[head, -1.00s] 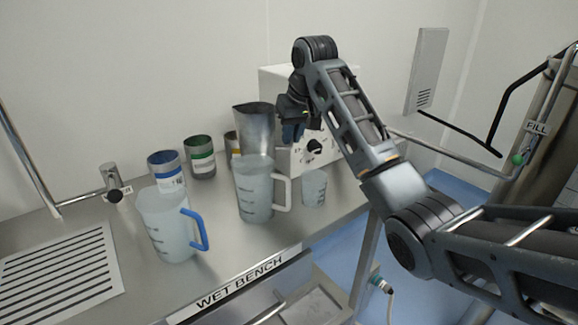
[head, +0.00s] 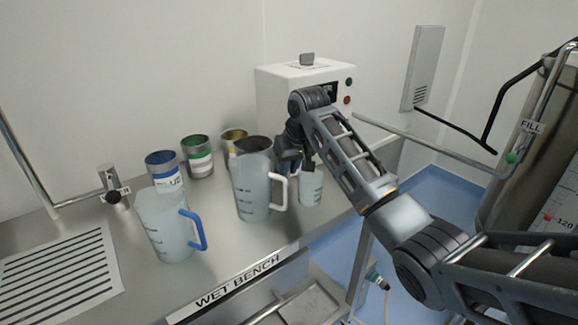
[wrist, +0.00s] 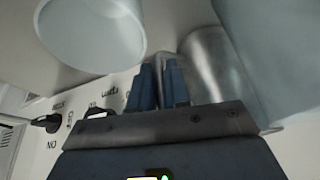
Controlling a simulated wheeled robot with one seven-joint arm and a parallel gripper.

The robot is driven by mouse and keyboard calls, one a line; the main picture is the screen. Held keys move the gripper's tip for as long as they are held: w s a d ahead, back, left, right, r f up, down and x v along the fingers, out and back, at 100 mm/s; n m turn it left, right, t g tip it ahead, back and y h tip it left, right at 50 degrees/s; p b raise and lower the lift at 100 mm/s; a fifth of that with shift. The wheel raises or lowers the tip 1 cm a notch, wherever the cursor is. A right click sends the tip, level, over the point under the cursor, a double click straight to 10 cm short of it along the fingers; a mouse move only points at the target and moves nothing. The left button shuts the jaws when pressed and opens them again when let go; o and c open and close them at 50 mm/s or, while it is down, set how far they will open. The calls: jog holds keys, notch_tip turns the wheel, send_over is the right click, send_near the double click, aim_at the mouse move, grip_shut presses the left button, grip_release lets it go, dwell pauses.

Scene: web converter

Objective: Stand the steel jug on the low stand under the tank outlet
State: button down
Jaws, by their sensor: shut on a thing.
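The steel jug (head: 256,143) is at the wet bench, mostly hidden behind a translucent white-handled jug (head: 254,190); only its dark mouth and rim show in the head view. My gripper (head: 289,163) is at its right side, fingers pointing down. In the wrist view the blue fingers (wrist: 158,85) are closed on a metal strip, likely the handle, beside the jug's shiny wall (wrist: 208,65). Whether the jug's base touches the bench is hidden. A steel tank (head: 548,190) with a FILL label stands at the far right. The low stand and outlet are not in view.
A small translucent beaker (head: 311,187) stands close to my gripper. A blue-handled jug (head: 168,225) and several tins (head: 197,158) are to the left. A white control box (head: 300,90) is behind. The bench's front edge (head: 240,280) is labelled WET BENCH.

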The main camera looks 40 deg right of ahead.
jog(key=shift+f, duration=0.1)
jog(key=c, duration=1.1)
grip_release()
